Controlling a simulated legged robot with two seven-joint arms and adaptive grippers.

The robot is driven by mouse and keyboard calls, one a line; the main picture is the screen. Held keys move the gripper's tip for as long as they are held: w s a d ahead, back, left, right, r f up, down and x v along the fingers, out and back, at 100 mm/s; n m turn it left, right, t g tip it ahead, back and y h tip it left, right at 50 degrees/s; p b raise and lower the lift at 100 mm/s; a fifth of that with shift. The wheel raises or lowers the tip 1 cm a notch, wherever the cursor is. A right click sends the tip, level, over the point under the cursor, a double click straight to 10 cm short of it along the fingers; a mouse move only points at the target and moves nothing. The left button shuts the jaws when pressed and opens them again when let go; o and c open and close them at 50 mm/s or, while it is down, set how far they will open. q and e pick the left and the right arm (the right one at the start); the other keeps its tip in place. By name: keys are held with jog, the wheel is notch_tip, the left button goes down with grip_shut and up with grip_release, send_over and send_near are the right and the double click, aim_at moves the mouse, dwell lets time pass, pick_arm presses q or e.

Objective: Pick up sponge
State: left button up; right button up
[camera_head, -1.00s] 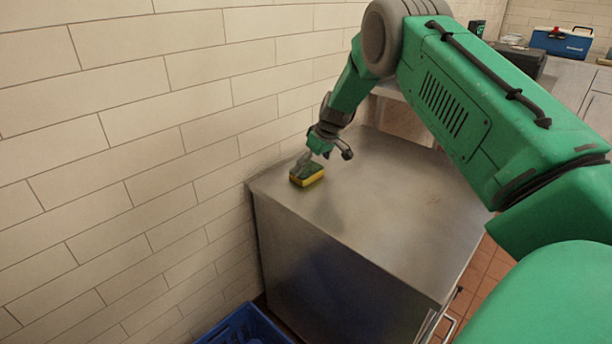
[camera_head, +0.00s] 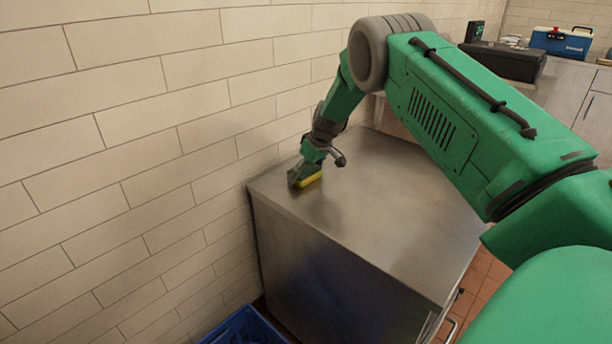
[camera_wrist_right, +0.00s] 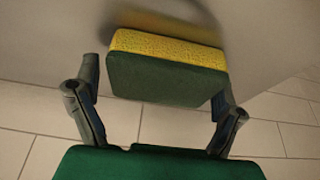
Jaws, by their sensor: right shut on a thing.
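The yellow and dark green sponge (camera_head: 309,181) is at the left corner of the steel counter top, partly hidden by my right gripper (camera_head: 303,178). In the right wrist view the sponge (camera_wrist_right: 168,72) lies between the two fingers of my right gripper (camera_wrist_right: 160,92), its green side facing the camera. The fingers are shut on its two ends. Whether the sponge touches the counter top is hard to tell. My left gripper is not in view.
The steel counter (camera_head: 390,215) is otherwise bare on top. A tiled wall (camera_head: 120,150) runs close along its left. A blue crate (camera_head: 243,328) is on the floor below. A dark box (camera_head: 503,62) and a blue cooler (camera_head: 561,42) stand on the far counter.

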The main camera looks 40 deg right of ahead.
aim_at(306, 169)
jog(key=shift+s+a, duration=0.15)
jog(key=shift+a, duration=0.15)
jog(key=shift+c, duration=0.8)
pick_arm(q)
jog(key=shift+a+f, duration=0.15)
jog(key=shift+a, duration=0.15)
pick_arm(e)
jog(key=shift+d, duration=0.1)
jog(key=shift+d+r, duration=0.1)
jog(key=shift+r, duration=0.35)
jog(key=r+p, duration=0.2)
jog(key=r, duration=0.7)
jog(key=shift+a+r, duration=0.1)
jog(key=shift+a, duration=0.1)
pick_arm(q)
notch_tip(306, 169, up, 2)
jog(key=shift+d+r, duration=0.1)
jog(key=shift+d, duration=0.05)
pick_arm(e)
jog(key=shift+d, duration=0.15)
